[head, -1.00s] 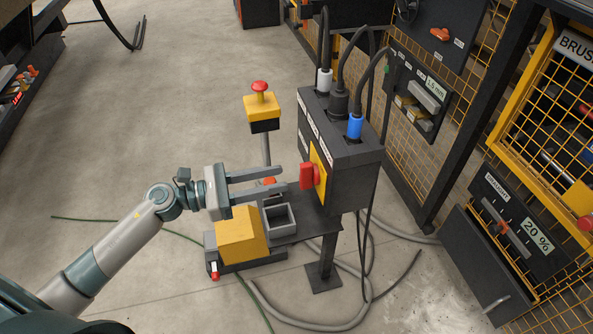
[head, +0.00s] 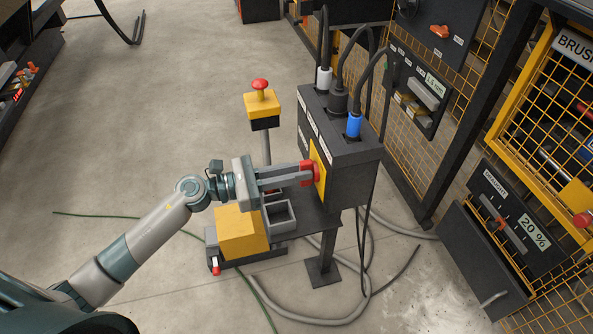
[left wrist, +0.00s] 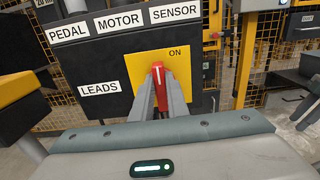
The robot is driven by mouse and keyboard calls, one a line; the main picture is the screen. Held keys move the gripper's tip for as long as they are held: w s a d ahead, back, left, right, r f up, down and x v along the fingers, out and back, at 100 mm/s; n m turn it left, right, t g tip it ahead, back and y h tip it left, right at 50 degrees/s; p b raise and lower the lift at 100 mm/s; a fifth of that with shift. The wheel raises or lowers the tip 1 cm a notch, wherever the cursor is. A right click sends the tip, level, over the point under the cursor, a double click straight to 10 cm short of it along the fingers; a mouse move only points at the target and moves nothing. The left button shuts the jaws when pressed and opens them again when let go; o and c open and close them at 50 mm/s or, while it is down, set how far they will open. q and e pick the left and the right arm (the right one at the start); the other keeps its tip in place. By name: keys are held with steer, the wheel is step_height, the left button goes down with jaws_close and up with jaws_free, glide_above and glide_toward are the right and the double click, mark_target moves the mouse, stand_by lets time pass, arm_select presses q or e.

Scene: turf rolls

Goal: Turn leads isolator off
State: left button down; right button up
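The leads isolator is a red handle (left wrist: 158,84) on a yellow plate (left wrist: 196,75), on the face of a dark box (head: 345,165). In the left wrist view the handle stands about upright, with "ON" printed just above it and a "LEADS" label to the left. My left gripper (head: 304,174) has its two fingers level with the handle, one on each side, closed in on it. The fingers hide the handle's lower part in the left wrist view. The handle (head: 310,172) also shows at the fingertips in the head view. My right gripper is not in view.
White, black and blue plugs (head: 355,125) with cables stand on the box top. A red-topped yellow button post (head: 262,105) stands behind my gripper. A yellow block (head: 240,232) and a grey open tray (head: 281,217) lie below it. Mesh fencing (head: 430,150) is at right.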

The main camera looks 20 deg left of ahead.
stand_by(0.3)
arm_select(q)
steer(key=shift+w+a+f+n+p, duration=0.1)
steer(key=shift+w+f+n+p, duration=0.1)
steer(key=shift+n+p, duration=2.15)
steer(key=shift+w+a+f+n+p, duration=0.2)
steer(key=shift+n+p, duration=0.8)
steer(key=shift+n, duration=2.65)
steer(key=shift+w+a+f+n+p, duration=0.1)
steer(key=shift+f+n+p, duration=0.1)
steer(key=shift+n+p, duration=2.15)
arm_select(e)
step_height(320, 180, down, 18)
steer(key=b, duration=0.1)
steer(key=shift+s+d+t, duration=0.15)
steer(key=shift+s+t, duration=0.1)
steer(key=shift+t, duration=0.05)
arm_select(q)
steer(key=shift+n, duration=0.75)
steer(key=c, duration=1.7)
jaws_free()
